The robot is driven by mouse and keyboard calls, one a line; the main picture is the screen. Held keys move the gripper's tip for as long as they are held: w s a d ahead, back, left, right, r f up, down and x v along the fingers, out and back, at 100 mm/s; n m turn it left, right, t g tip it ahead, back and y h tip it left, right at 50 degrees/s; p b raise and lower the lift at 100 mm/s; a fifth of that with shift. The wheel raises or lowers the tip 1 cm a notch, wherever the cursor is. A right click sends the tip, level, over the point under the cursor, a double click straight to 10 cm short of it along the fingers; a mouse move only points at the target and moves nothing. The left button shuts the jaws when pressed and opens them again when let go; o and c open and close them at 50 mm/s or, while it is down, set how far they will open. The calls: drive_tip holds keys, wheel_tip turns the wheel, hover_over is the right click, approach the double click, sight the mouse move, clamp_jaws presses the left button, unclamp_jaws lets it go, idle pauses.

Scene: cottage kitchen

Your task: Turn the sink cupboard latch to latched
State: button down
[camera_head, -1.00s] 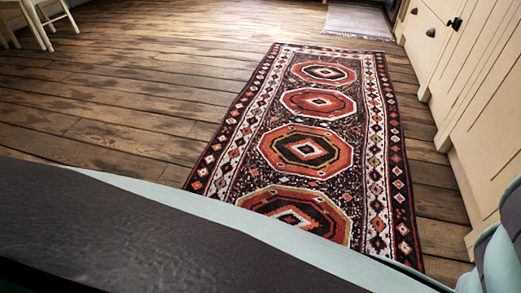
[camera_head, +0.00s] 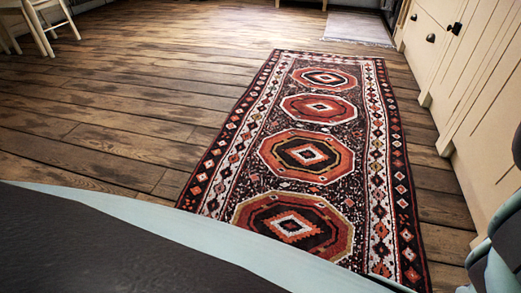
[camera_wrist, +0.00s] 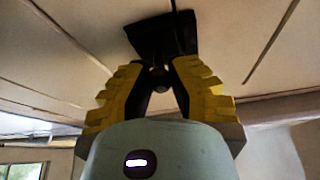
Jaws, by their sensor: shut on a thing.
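My gripper (camera_wrist: 160,76) shows in the wrist view with its yellow, ridged fingers closed on a dark latch (camera_wrist: 160,36). The latch is black and sits on a cream cupboard panel (camera_wrist: 85,62). The fingers cover its lower part, so I cannot tell exactly which way it is turned. In the camera_head view neither the gripper nor this latch shows.
Cream cupboard fronts (camera_head: 480,75) with dark handles (camera_head: 456,28) run along the right side. A patterned red runner (camera_head: 305,150) lies on the wooden floor (camera_head: 110,110). A pale chair (camera_head: 45,22) stands at the far left. The floor left of the runner is clear.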

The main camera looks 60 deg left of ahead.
drive_tip(key=shift+n+t+y, duration=0.3)
drive_tip(key=shift+n+t, duration=0.2)
drive_tip(key=shift+n, duration=0.8)
drive_tip(key=c, duration=0.9)
unclamp_jaws()
drive_tip(key=shift+w+d, duration=0.1)
drive_tip(key=v, duration=1.2)
